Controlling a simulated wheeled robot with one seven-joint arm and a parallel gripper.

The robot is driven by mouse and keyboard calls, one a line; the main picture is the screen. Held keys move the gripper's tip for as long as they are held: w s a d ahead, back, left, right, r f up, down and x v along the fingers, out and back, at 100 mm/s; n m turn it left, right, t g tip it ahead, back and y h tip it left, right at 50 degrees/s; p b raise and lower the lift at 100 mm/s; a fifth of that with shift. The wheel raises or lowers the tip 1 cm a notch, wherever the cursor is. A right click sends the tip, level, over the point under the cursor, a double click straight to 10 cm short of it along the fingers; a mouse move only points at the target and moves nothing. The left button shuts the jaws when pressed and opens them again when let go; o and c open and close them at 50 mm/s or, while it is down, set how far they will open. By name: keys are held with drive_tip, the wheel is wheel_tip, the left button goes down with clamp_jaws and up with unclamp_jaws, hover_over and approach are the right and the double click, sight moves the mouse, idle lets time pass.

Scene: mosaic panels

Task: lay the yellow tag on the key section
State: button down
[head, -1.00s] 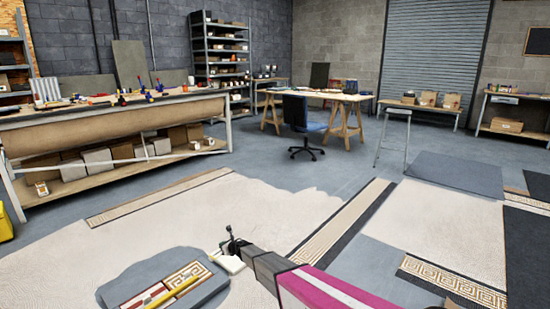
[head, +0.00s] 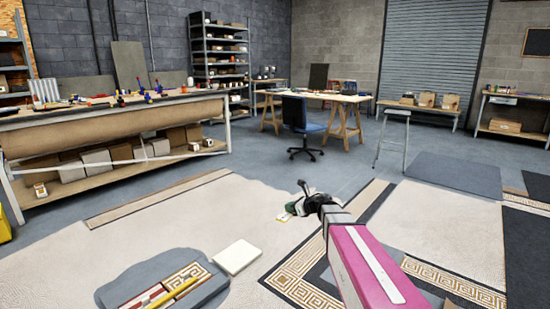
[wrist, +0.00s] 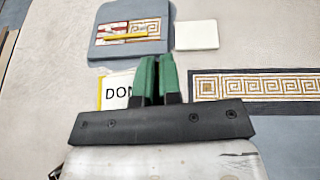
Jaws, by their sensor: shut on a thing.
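My gripper (head: 294,208) is shut on the yellow tag (wrist: 116,92), a white card with a yellow edge and the letters "DON" showing. Its green fingers (wrist: 159,78) hide the tag's right part. The tag also shows small beside the fingers in the head view (head: 283,216). It is held over bare pale mosaic. A key-pattern section (wrist: 255,84), tan and white with a dark border, lies right of the fingers in the wrist view.
A grey tray (head: 207,297) with mosaic pieces and a yellow bar lies at lower left. A white block (head: 237,256) lies beside it. A workbench (head: 110,118), blue chair (head: 302,115) and stool (head: 393,135) stand farther back. Pale floor lies open around the tag.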

drive_tip(key=s+d+r, duration=0.8)
drive_tip(key=s+d, duration=0.4)
drive_tip(key=s, duration=0.2)
drive_tip(key=shift+s+r, duration=0.15)
drive_tip(key=shift+s, duration=0.05)
drive_tip(key=shift+d, duration=0.1)
